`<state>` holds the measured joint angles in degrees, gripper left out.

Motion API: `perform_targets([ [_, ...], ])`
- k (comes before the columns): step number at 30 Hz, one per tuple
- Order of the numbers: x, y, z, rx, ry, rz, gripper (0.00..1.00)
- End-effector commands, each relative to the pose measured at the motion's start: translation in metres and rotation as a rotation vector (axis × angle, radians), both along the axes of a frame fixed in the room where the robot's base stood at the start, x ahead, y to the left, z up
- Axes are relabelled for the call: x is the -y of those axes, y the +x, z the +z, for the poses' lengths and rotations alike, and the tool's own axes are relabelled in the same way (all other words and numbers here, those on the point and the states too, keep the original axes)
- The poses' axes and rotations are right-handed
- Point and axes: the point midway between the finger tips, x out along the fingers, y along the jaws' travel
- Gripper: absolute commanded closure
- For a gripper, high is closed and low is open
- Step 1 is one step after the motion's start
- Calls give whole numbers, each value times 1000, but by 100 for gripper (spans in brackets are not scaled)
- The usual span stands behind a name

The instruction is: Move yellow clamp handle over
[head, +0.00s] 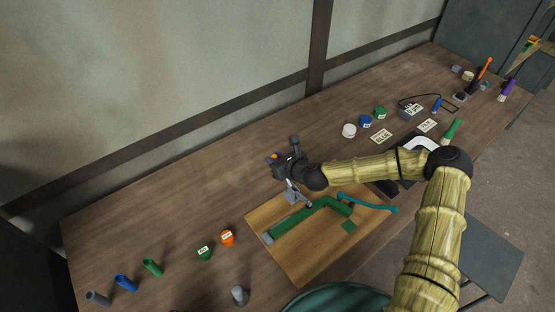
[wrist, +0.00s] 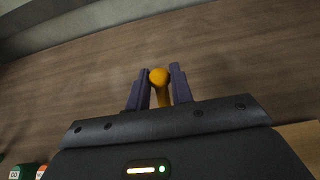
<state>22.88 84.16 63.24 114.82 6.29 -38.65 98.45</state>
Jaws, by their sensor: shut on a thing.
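My gripper (wrist: 161,86) is shut on the yellow clamp handle (wrist: 160,78), whose rounded end shows between the two dark fingers in the wrist view. In the head view my gripper (head: 276,158) is above the back edge of the wooden board, with a small bit of yellow at its tip. A grey metal clamp part (head: 296,194) shows just below the gripper, by the green frame (head: 310,216) on the board (head: 268,233). My wrist hides much of the clamp, and how the handle joins it cannot be seen.
A teal piece (head: 368,202) lies at the board's right side. Orange (head: 227,238) and green (head: 205,252) containers stand left of the board, with several tubes further left. Jars, labels and tools fill the table's far right. The table (head: 180,205) behind and left of the board is clear.

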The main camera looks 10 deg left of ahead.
Motion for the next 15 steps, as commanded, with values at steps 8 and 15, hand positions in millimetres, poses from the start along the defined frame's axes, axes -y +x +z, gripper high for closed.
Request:
perform_targets([
  [8,-5,5,-12,-1,0,-1,90],
  [15,-5,5,-11,-1,0,-1,90],
])
